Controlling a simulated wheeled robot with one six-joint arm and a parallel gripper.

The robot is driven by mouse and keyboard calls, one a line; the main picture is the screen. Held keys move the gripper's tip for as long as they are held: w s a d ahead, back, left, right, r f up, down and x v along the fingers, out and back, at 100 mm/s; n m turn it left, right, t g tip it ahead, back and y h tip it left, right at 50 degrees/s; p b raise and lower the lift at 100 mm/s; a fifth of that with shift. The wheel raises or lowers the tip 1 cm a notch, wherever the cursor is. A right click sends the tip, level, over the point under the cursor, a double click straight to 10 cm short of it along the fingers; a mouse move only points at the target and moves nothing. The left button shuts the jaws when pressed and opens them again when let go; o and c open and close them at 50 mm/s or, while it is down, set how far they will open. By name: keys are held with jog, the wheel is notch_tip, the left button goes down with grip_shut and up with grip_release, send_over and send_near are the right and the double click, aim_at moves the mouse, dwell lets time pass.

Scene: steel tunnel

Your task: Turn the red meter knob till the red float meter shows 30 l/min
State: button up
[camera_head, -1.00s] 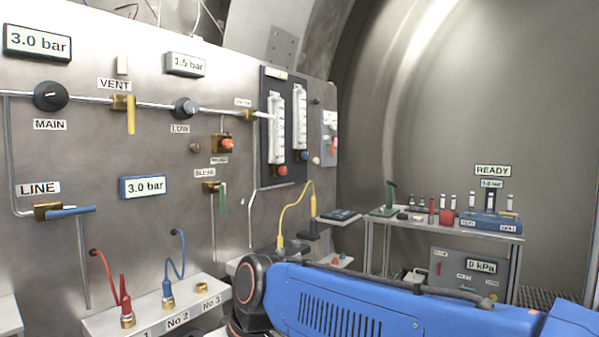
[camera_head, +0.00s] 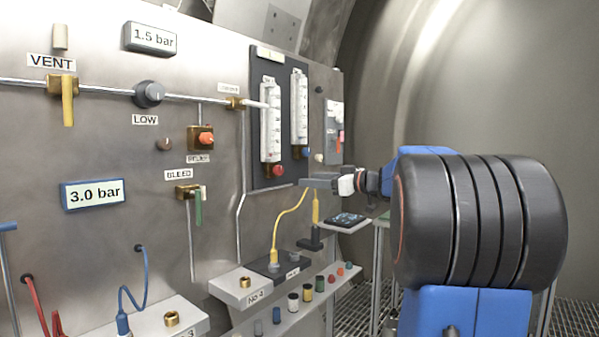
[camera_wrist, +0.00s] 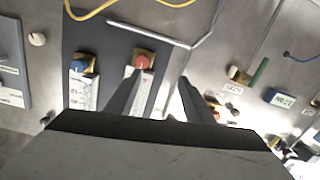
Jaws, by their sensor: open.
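The red meter knob (camera_head: 278,170) sits at the foot of the red float meter (camera_head: 270,120), the left of two clear tubes on a dark panel. The float and scale are too small to read. In the wrist view, upside down, the red knob (camera_wrist: 142,61) shows just beyond the left fingertip, with its meter tube (camera_wrist: 146,84) partly behind that finger.
The blue knob (camera_head: 304,153) and its meter (camera_head: 299,105) stand close beside the red one. Below are a yellow hose (camera_head: 290,213) and a shelf (camera_head: 290,312) with several coloured caps. A relief valve (camera_head: 201,138) and bleed lever (camera_head: 198,207) are to the left.

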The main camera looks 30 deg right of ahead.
jog(key=d+r, duration=0.1)
jog(key=d, duration=0.3)
send_near(281, 171)
jog(key=shift+t+h, duration=0.4)
jog(key=x, duration=0.8)
jog(key=shift+w+a+f, duration=0.15)
jog(key=shift+w+a, duration=0.15)
jog(key=shift+a, duration=0.15)
jog(key=shift+c, duration=0.3)
jog(key=c, duration=1)
